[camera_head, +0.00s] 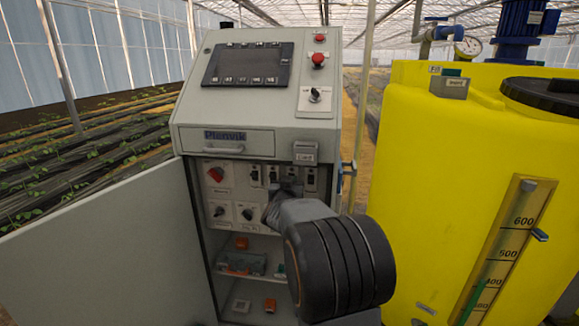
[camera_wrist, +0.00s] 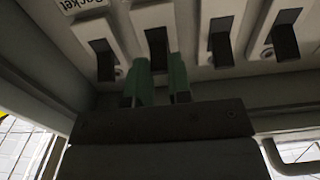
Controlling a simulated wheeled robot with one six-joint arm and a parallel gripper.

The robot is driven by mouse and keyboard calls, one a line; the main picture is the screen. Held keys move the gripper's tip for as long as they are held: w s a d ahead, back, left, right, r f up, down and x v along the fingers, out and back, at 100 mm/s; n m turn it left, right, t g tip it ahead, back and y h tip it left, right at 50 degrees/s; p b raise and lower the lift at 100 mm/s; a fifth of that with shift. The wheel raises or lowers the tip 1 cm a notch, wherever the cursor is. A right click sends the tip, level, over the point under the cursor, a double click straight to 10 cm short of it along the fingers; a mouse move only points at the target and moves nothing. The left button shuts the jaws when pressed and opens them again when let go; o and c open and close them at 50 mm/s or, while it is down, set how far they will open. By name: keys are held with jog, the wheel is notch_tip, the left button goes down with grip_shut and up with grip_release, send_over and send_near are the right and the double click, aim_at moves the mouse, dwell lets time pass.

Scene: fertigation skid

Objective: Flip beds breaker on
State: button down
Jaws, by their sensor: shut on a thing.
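A row of breakers with black levers sits inside the open cabinet; one breaker (camera_head: 255,174) shows at its left end. In the wrist view my gripper (camera_wrist: 162,80) has its two green fingers around the lower end of a black lever (camera_wrist: 157,42), second from the left, and is shut on it. The breaker labels are too small or hidden, so I cannot tell which is the beds breaker. In the head view my arm reaches in from the lower right, and my gripper (camera_head: 276,196) covers part of the row.
The cabinet door (camera_head: 110,245) stands open to the left. A red rotary switch (camera_head: 216,174) is left of the breakers. A shelf (camera_head: 242,272) with parts lies below. A yellow tank (camera_head: 450,170) stands at the right. A metal handle (camera_wrist: 290,155) is at the wrist view's lower right.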

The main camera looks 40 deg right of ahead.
jog(key=r+g+y+p, duration=0.1)
jog(key=p, duration=0.4)
jog(key=shift+r, duration=0.3)
jog(key=shift+w+d+g+y+p, duration=0.1)
jog(key=shift+g+y+p, duration=0.3)
jog(key=shift+p, duration=1.1)
jog(key=shift+f+g+y+p, duration=0.25)
jog(key=shift+g+y+p, duration=0.05)
jog(key=shift+p, duration=0.2)
jog(key=c, duration=1)
grip_release()
jog(key=shift+c, duration=0.2)
jog(key=p+v, duration=0.2)
jog(key=v, duration=1.1)
jog(key=shift+s+a, duration=0.25)
